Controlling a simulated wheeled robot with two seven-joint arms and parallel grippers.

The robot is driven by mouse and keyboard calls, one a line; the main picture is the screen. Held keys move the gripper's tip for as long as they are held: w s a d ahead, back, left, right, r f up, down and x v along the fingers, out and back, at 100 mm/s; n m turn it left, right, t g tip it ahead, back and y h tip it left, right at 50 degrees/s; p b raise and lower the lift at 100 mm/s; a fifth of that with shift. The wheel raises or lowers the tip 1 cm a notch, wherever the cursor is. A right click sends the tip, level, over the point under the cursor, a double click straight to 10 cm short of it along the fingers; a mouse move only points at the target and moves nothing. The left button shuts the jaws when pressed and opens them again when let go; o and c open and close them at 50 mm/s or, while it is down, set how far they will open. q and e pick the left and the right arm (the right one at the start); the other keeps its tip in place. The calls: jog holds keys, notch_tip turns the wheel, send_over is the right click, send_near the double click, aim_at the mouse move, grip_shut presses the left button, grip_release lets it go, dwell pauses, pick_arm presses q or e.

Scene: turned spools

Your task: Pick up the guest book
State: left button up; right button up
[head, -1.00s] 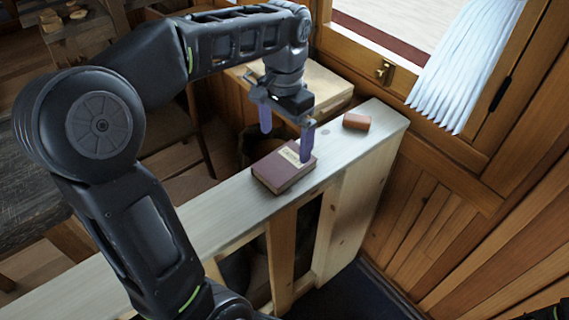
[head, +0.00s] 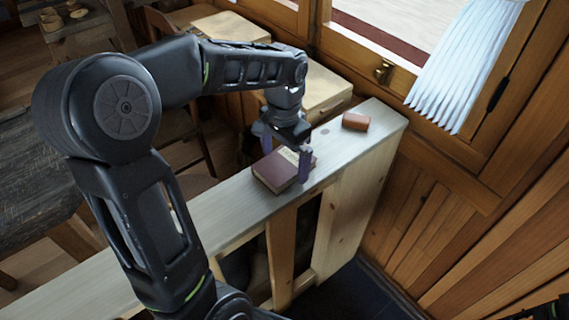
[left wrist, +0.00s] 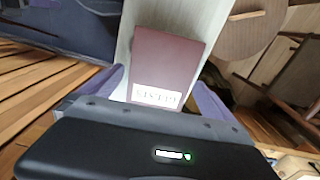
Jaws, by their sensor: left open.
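The guest book (head: 276,171) is a small dark red book with a pale label. It lies flat on the narrow wooden ledge (head: 226,203). My left gripper (head: 286,160) is open, with one purple finger on either side of the book's label end. In the left wrist view the book (left wrist: 167,60) shows between the two fingers of the gripper (left wrist: 160,92), its label near the gripper body. I cannot tell whether the fingers touch it. A small dark part at the lower right corner of the head view may be my right arm; its gripper does not show.
A reddish-brown block (head: 355,122) lies on the ledge to the right of the book. A window with a white curtain (head: 463,70) is at the upper right. A light wooden table (head: 325,92) stands behind the ledge.

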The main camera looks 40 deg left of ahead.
pick_arm(q)
jog(key=shift+c, duration=0.2)
dwell(0.4)
jog(key=c, duration=1.5)
